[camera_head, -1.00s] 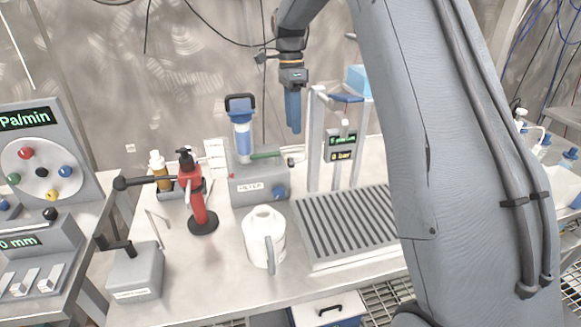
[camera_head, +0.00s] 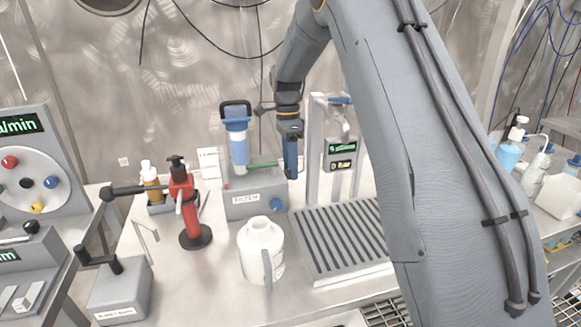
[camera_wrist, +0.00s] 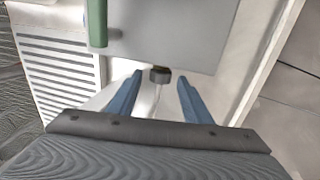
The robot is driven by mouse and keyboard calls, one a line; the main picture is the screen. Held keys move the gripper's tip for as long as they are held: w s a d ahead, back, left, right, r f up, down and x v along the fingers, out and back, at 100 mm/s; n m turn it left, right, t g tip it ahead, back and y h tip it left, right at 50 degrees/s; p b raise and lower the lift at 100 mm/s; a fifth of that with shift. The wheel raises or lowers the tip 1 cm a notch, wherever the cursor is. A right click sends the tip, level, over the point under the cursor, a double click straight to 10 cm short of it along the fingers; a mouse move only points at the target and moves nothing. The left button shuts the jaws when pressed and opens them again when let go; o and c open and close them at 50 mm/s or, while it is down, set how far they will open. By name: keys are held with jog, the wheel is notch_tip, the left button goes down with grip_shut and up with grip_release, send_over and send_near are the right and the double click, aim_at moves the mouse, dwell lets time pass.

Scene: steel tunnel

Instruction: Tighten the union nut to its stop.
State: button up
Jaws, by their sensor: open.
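The union nut (camera_wrist: 160,74) is a small dark metal ring against the grey side of the filter unit, with a thin pale pipe running from it towards my gripper. The filter unit (camera_head: 238,207) is a grey box with a blue-topped clear housing and a green lever (camera_head: 262,164), which also shows in the wrist view (camera_wrist: 96,22). My gripper (camera_head: 291,172) is pointing down at the unit's right side. Its blue fingers are open, and the nut appears between their tips in the wrist view, with no contact visible. In the head view the gripper hides the nut.
A slatted drain tray (camera_head: 345,245) and a frame with a display (camera_head: 341,152) stand to the right. A white jug (camera_head: 258,245) is in front. Bare bench lies between the dispenser and the jug.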

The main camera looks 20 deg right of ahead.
jog(key=shift+s+f, duration=0.1)
jog(key=shift+f, duration=0.3)
jog(key=c, duration=1.1)
jog(key=shift+o, duration=0.2)
jog(key=shift+w+f+g+b, duration=0.15)
jog(key=shift+w+g, duration=0.05)
jog(key=shift+g, duration=0.45)
jog(key=shift+w+f+g+b, duration=0.1)
jog(key=shift+w+g+b, duration=0.1)
jog(key=shift+g, duration=0.45)
jog(key=shift+g+b, duration=0.5)
jog(key=shift+g, duration=0.2)
jog(key=shift+r, duration=0.1)
jog(key=o, duration=1.1)
jog(key=shift+c, duration=0.2)
